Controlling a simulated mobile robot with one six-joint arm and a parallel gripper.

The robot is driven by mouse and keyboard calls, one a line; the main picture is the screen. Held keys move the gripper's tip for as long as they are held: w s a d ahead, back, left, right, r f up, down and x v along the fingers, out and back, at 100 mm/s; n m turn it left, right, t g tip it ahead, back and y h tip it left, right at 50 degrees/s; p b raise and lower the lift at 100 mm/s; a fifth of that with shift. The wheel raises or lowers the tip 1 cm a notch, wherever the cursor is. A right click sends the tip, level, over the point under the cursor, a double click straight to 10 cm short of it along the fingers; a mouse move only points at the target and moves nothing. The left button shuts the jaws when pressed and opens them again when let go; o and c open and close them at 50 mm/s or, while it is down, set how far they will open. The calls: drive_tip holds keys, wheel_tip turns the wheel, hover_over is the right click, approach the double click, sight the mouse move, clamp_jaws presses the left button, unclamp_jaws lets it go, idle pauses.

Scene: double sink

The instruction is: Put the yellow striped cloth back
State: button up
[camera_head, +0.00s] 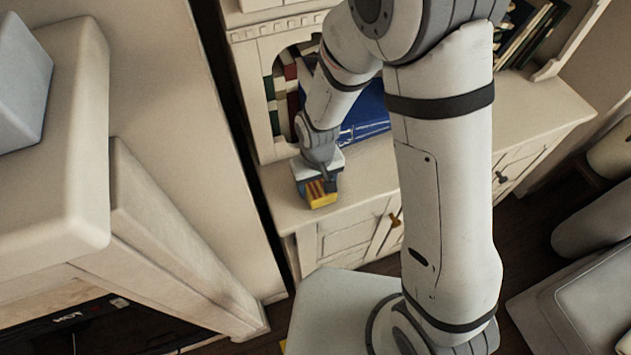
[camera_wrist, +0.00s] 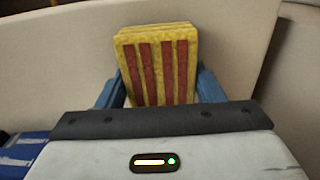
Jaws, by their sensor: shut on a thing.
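The yellow striped cloth (camera_head: 321,200) is a folded, block-like yellow piece with dark red stripes. In the wrist view the cloth (camera_wrist: 157,62) stands upright between the two blue fingers of my gripper (camera_wrist: 160,88). My gripper (camera_head: 318,186) is shut on it, with a finger on each side. In the head view it holds the cloth at the left end of the cream cabinet top (camera_head: 372,172), close to the front edge. I cannot tell whether the cloth touches the top or hangs just above it. Its lower part is hidden in the wrist view.
A blue book or box (camera_head: 368,112) lies on the cabinet behind my arm. Books stand in an arched niche (camera_head: 280,95) and at the upper right (camera_head: 522,35). A cream fireplace-like surround (camera_head: 160,225) is at the left. The cabinet's right part looks bare.

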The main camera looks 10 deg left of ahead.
drive_tip(key=shift+f, duration=0.25)
drive_tip(key=o, duration=0.9)
drive_tip(key=shift+r, duration=0.1)
drive_tip(key=shift+o, duration=0.2)
wheel_tip(320, 180, up, 12)
drive_tip(key=s+d+r+m+t, duration=0.1)
drive_tip(key=s+d+r+m, duration=0.1)
drive_tip(key=d+r, duration=0.2)
drive_tip(key=s+d+r+m+t, duration=0.1)
drive_tip(key=d+r, duration=0.3)
drive_tip(key=d, duration=0.7)
drive_tip(key=s+d+r+m, duration=0.3)
drive_tip(key=s+d+r, duration=0.1)
drive_tip(key=d, duration=0.3)
drive_tip(key=shift+d+r+t, duration=0.35)
drive_tip(key=shift+r+t, duration=0.05)
drive_tip(key=shift+r, duration=0.1)
